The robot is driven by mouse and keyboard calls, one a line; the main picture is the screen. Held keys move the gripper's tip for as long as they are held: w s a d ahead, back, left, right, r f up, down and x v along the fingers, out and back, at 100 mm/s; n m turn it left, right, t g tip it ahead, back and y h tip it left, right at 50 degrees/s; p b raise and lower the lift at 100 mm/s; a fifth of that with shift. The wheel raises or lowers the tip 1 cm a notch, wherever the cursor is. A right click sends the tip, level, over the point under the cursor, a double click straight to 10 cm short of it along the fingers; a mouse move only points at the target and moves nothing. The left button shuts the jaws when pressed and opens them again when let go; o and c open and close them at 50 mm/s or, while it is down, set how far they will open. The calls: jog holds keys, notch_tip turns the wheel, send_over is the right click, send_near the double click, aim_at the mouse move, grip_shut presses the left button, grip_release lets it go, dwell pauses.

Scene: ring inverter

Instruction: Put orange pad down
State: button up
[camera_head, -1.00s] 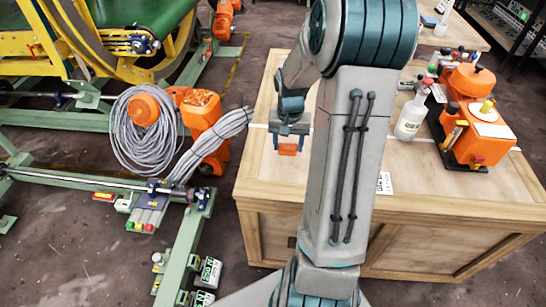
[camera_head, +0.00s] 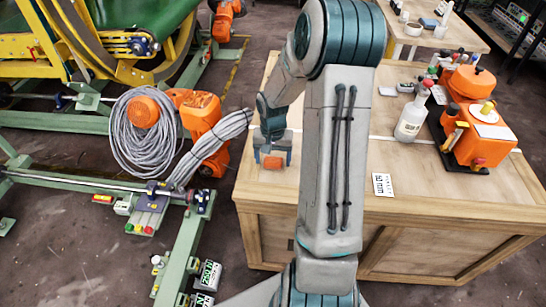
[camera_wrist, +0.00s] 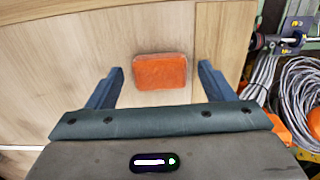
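The orange pad (camera_wrist: 160,71) lies flat on the wooden worktop (camera_wrist: 70,90), between my gripper's two fingers in the wrist view. A gap shows on each side of it, and neither finger touches it. My gripper (camera_wrist: 161,67) is open and points down at the worktop. In the head view the pad (camera_head: 274,163) shows under my gripper (camera_head: 273,157), near the left edge of the wooden crate table (camera_head: 440,205). My arm hides part of the worktop.
A white bottle (camera_head: 411,118) and an orange machine (camera_head: 478,140) stand on the right of the worktop. A white label (camera_head: 382,184) lies nearer. Coiled grey cable (camera_head: 145,140) and an orange robot arm (camera_head: 205,130) are left of the table.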

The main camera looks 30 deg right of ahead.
aim_at(273, 160)
jog(key=shift+f, duration=0.2)
notch_tip(273, 160, up, 13)
jog(key=p, duration=0.1)
jog(key=s+a+r+n+t, duration=0.1)
jog(key=s+a+r+n, duration=0.2)
jog(key=s+a, duration=0.4)
jog(key=s+a+r+n+t, duration=0.1)
jog(key=s+a+r+n, duration=0.2)
jog(key=s+a, duration=0.4)
jog(key=s+r, duration=0.1)
jog(key=s, duration=0.3)
jog(key=shift+s+r+n, duration=0.15)
jog(key=shift+s+n, duration=0.2)
jog(key=shift+n, duration=0.05)
jog(key=shift+a, duration=0.1)
